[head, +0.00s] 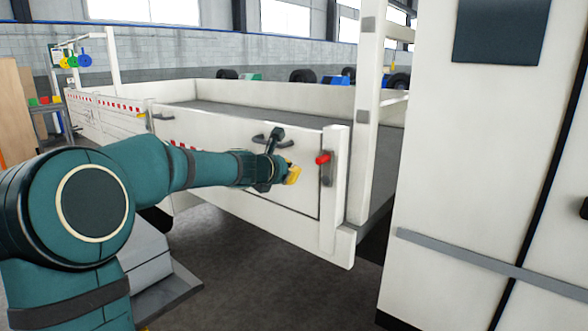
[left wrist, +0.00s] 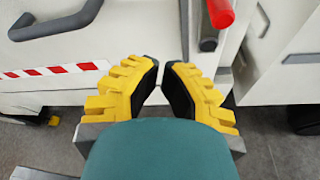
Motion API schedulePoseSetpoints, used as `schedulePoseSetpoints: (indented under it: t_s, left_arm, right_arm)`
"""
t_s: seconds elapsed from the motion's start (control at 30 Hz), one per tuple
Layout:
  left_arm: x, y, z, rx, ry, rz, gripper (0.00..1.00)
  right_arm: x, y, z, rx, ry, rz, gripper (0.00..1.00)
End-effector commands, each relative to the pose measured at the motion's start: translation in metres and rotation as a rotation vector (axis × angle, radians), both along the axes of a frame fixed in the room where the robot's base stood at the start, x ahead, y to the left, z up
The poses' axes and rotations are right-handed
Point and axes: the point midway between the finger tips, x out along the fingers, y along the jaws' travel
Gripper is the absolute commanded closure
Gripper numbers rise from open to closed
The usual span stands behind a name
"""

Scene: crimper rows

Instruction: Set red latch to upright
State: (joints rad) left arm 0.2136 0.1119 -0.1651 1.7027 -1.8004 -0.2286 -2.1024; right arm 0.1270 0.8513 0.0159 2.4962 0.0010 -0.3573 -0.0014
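The red latch (head: 322,159) has a short red grip on a dark grey bar, which hangs down the right end of the white side panel (head: 230,145). Its red grip (left wrist: 220,12) also shows at the top edge of the left wrist view, partly cut off. My left gripper (head: 293,174) is just left of the latch in the head view, apart from it. In the left wrist view its yellow fingers (left wrist: 163,68) angle inward, with their tips almost together and nothing between them. The right gripper is in neither view.
A dark handle (head: 272,141) is on the panel behind my left wrist, and shows at the upper left of the left wrist view (left wrist: 58,22). A white post (head: 334,190) stands right of the latch. A large white cabinet (head: 450,150) fills the right side.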

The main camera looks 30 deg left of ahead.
Motion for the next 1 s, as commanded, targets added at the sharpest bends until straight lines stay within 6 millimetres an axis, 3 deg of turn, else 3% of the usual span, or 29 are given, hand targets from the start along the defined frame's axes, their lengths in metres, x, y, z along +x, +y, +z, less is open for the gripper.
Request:
schedulePoseSetpoints:
  t_s: [0.1, 0.33, 1.0]
  left_arm:
    - [-0.023, -0.005, 0.003, 0.001, 0.0, 0.0, 1.0]
    - [-0.05, -0.011, 0.006, 0.001, 0.003, 0.001, 1.0]
    - [-0.055, -0.012, 0.006, 0.001, 0.004, 0.001, 1.0]
  right_arm:
    - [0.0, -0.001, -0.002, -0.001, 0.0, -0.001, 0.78]
    - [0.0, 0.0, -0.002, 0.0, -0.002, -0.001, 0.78]
    - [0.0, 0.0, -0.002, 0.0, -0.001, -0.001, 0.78]
